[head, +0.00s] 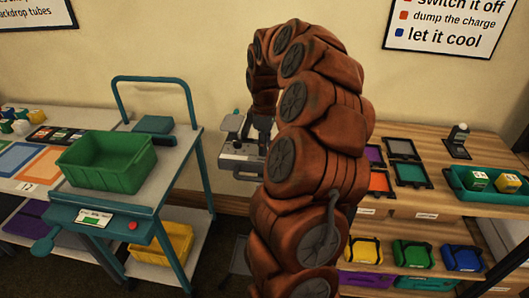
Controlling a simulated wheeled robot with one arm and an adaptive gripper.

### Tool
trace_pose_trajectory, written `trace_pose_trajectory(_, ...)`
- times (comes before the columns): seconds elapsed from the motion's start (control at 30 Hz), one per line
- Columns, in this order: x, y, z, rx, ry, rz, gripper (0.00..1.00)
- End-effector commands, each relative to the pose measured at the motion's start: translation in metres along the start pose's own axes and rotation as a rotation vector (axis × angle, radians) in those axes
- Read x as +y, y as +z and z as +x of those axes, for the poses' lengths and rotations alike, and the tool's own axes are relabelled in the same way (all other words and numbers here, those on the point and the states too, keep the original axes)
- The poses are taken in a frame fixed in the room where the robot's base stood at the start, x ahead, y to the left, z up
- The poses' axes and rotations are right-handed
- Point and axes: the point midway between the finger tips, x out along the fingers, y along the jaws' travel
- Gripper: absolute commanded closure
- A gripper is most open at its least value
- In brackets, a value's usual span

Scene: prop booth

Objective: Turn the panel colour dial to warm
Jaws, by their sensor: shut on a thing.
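A small grey device (238,158), which looks like the light panel, stands in the middle of the view, partly hidden behind my arm. Its dial is too small and too covered to make out, so I cannot read its setting. My gripper (260,138) points down at the right part of the device. It is shut on what appears to be the dial; the fingertips are hard to see.
A teal trolley on the left carries a green crate (108,165); a yellow bin (163,243) is on its lower shelf. A wooden shelf on the right holds coloured panels, a teal tray (487,197) with blocks, and several bags below. My arm blocks the middle.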

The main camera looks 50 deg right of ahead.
Motion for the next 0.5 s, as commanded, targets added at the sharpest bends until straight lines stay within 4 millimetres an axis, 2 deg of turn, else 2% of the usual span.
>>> trace_pose_trajectory(0.03, 0.0016, 0.0002, 0.0062, 0.001, 0.007, 0.044, 1.0)
trace_pose_trajectory(0.5, -0.0004, -0.0002, 0.0043, 0.001, 0.003, 0.477, 1.0)
